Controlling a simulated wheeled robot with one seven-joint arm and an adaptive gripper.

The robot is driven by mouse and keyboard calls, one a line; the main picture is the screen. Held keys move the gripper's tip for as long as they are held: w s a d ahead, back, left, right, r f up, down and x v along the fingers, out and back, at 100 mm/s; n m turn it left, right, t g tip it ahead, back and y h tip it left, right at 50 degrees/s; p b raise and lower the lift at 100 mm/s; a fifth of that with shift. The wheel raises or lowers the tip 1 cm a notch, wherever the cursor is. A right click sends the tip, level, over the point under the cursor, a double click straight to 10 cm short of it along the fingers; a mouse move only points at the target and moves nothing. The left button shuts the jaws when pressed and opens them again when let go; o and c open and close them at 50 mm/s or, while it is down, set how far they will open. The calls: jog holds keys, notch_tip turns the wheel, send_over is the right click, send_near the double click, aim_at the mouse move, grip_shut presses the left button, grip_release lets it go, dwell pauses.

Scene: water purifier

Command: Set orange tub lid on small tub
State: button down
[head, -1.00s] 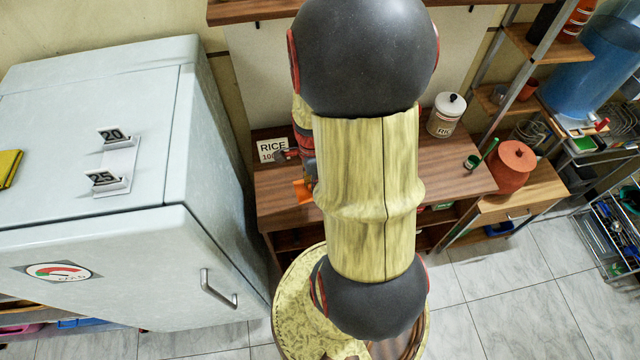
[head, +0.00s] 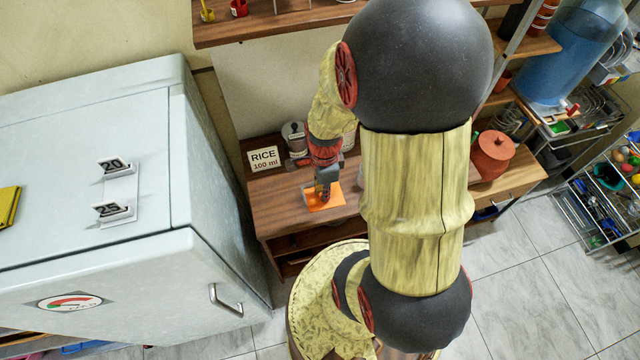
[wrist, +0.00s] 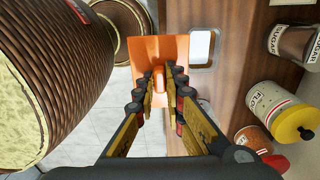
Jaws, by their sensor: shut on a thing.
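The orange lid (head: 318,201) is a flat square plate with a raised handle; it also shows in the wrist view (wrist: 160,48). My gripper (head: 324,187) is shut on the lid's handle, with both fingers around it in the wrist view (wrist: 159,84). In the head view the lid appears over the left part of the brown counter; its exact height is unclear. A pale, rounded-square rim (wrist: 216,50) shows just right of the lid in the wrist view. It may be the small tub, but I cannot tell.
In the wrist view, a sugar canister (wrist: 292,45) and a flour canister (wrist: 262,103) stand at the right. The large white cabinet (head: 205,150) stands left of the counter.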

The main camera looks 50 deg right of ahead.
jog(key=w+d+f+b, duration=0.1)
jog(key=w+d+f, duration=0.4)
jog(key=w+f, duration=0.3)
jog(key=shift+d+f, duration=0.2)
jog(key=shift+f, duration=1.35)
jog(key=shift+f, duration=0.1)
jog(key=shift+f+b, duration=0.35)
jog(key=shift+f, duration=0.2)
jog(key=shift+w, duration=0.1)
jog(key=c, duration=1.9)
grip_release()
